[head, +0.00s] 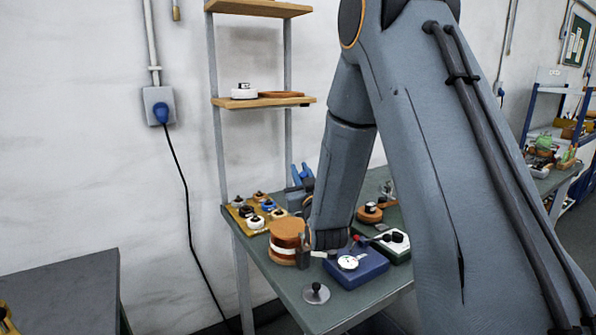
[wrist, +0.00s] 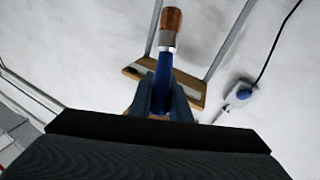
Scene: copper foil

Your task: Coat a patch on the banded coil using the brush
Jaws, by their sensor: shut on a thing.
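A copper-coloured coil (head: 285,230) with a white band and a darker band stands upright on the table's left part, beside my wrist; it looks like the banded coil. My gripper (wrist: 168,82) is shut on the blue handle of the brush (wrist: 163,72) in the wrist view. The brush's metal collar and brown bristle end (wrist: 171,20) stick out past the fingers, apart from any surface there. In the head view, my gripper (head: 300,174) shows as a small blue shape behind the coil, partly hidden by my arm. The coil is not seen in the wrist view.
A yellow tray (head: 238,218) of small dark and white knobs lies behind the coil. A shelf (head: 263,102) rises behind.

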